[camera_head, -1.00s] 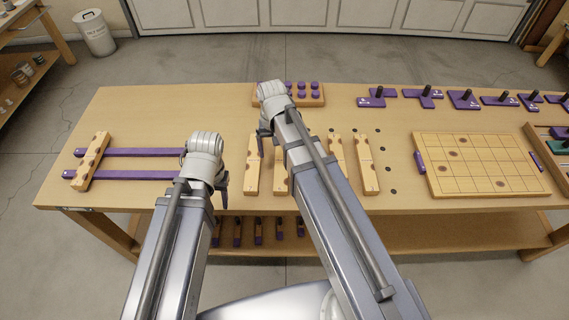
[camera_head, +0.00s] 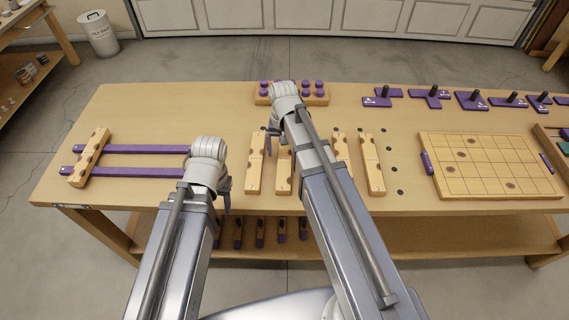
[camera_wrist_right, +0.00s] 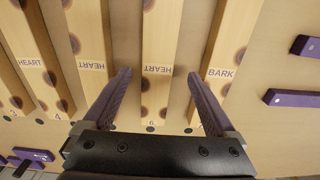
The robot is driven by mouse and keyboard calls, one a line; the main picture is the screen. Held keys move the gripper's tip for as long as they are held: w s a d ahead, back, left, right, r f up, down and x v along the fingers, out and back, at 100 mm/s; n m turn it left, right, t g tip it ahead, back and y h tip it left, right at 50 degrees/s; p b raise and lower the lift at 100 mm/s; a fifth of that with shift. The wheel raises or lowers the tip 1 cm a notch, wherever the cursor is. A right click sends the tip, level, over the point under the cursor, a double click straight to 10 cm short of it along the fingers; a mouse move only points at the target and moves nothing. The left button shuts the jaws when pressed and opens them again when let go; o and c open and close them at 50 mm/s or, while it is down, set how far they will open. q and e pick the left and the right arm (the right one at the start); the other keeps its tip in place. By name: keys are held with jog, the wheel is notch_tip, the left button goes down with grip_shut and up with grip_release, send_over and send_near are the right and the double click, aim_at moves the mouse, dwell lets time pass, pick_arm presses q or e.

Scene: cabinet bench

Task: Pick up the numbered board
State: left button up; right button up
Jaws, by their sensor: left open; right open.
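Several light wooden boards with dark spots lie side by side on the bench. In the right wrist view one board marked HEART (camera_wrist_right: 157,60), with a 6 at its near end, lies between the fingers of my right gripper (camera_wrist_right: 158,80), which is open. To its left lie other HEART boards (camera_wrist_right: 90,50), one with a 4; to its right lies a BARK board (camera_wrist_right: 224,60). In the head view boards show at the left (camera_head: 255,165) and right (camera_head: 371,165) of my right arm, which hides part of the row. My left gripper (camera_head: 223,193) is open and empty near the front edge.
Another wooden board (camera_head: 88,158) lies across two purple strips (camera_head: 140,172) at the left. A peg block (camera_head: 312,96) stands at the back. A gridded panel (camera_head: 485,180) and purple handled pieces (camera_head: 433,98) are at the right. Bare bench (camera_head: 150,115) lies at the back left.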

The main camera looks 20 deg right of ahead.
aim_at(284, 159)
notch_tip(284, 159, down, 4)
jog(key=b, duration=0.3)
jog(key=shift+d+f+b, duration=0.15)
jog(key=shift+f+b, duration=0.05)
jog(key=shift+b, duration=0.1)
jog(key=shift+r, duration=0.1)
grip_shut()
